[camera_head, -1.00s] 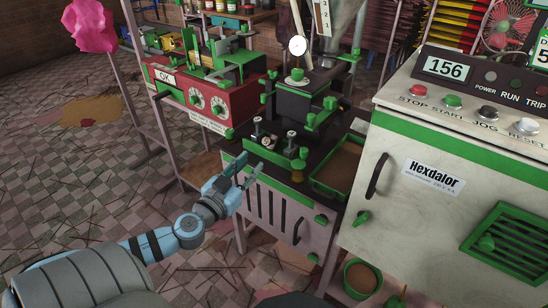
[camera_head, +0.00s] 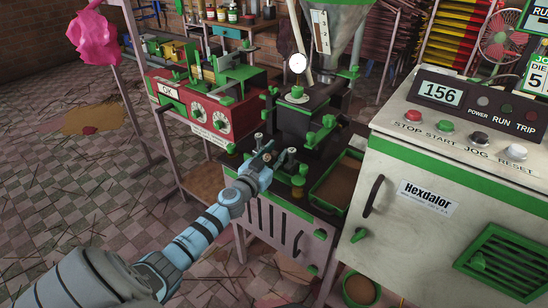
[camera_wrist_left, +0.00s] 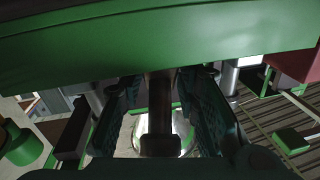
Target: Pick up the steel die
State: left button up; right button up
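My left gripper (camera_head: 272,157) reaches over the black top of the green-edged extruder stand (camera_head: 312,211), among small steel posts. In the left wrist view its two dark ridged fingers (camera_wrist_left: 160,112) are apart. A shiny rounded steel piece (camera_wrist_left: 181,129), which looks like the steel die, shows between and beyond them. A dark upright rod with a wider end (camera_wrist_left: 160,145) stands in front of it and partly hides it. I cannot tell whether the fingers touch either one. In the head view the gripper hides the die. My right gripper is not in view.
A broad green edge (camera_wrist_left: 150,50) fills the upper wrist view, close to the fingers. The black extruder body (camera_head: 305,125) rises just behind the gripper. A green tray of brown material (camera_head: 338,187) and the white Hexdalor cabinet (camera_head: 400,235) stand to the right.

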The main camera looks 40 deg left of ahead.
aim_at(275, 151)
pick_arm(q)
grip_shut()
jog(key=shift+r, duration=0.15)
notch_tip(275, 151, up, 9)
jog(key=p, duration=0.8)
jog(key=shift+f+p, duration=0.2)
jog(key=shift+p, duration=0.1)
notch_tip(275, 151, up, 19)
jog(key=p, duration=1.6)
jog(key=shift+r+p, duration=0.15)
jog(key=shift+p, duration=0.15)
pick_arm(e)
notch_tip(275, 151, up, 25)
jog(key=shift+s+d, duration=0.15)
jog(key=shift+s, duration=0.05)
